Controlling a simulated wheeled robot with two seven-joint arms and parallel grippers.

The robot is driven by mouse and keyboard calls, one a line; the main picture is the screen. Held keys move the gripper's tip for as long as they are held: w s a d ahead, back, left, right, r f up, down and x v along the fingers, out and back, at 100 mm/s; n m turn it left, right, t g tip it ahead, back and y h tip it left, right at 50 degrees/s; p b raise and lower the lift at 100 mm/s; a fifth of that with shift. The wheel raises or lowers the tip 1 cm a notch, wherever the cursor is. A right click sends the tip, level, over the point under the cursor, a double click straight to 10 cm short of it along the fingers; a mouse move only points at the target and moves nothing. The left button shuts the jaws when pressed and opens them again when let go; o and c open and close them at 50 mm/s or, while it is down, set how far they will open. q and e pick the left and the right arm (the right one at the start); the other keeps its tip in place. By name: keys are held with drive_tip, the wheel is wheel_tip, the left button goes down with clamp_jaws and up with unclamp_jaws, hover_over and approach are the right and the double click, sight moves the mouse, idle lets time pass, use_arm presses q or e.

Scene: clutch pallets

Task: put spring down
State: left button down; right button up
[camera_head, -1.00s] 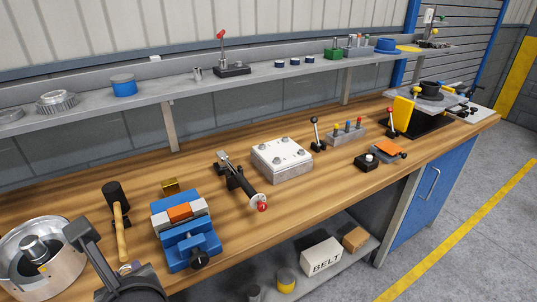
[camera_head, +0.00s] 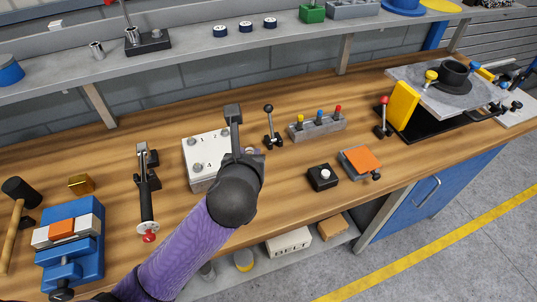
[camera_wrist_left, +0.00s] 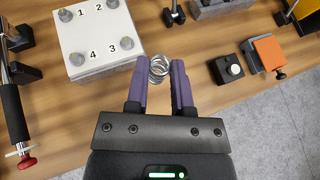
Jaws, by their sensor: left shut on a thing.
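A silver coil spring (camera_wrist_left: 159,67) is held between the two purple-grey fingers of my left gripper (camera_wrist_left: 160,78) in the left wrist view. The gripper is shut on it, above the wooden bench. In the head view my left gripper (camera_head: 243,150) is over the bench, at the right side of the white numbered plate, and the spring is mostly hidden by the arm. The white plate (camera_wrist_left: 97,38) with numbered posts 1 to 4 lies left of the spring in the wrist view. My right gripper is not in view.
A toggle clamp (camera_head: 146,195) and a blue vise (camera_head: 78,250) stand left of the plate. A lever (camera_head: 271,125), a block with coloured pegs (camera_head: 317,125), a black button box (camera_head: 322,177) and an orange-topped fixture (camera_head: 360,161) stand to the right. Bare wood lies between.

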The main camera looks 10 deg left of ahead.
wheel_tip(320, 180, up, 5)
drive_tip(key=p, duration=0.4)
use_arm(q)
drive_tip(key=w+a+f+b, duration=0.1)
drive_tip(key=f, duration=0.3)
drive_tip(key=a+f+m+h+b, duration=0.1)
drive_tip(key=f+b, duration=0.1)
drive_tip(key=f, duration=0.2)
drive_tip(key=w+a+f+h+b, duration=0.1)
drive_tip(key=f+b, duration=0.1)
drive_tip(key=f, duration=0.2)
drive_tip(key=shift+w+a+f+m, duration=0.3)
drive_tip(key=shift+f, duration=0.2)
drive_tip(key=shift+r, duration=0.15)
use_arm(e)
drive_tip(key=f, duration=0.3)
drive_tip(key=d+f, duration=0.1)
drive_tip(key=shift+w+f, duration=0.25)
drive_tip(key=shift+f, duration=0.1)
use_arm(q)
drive_tip(key=c, duration=0.8)
unclamp_jaws()
drive_tip(key=shift+o, duration=0.2)
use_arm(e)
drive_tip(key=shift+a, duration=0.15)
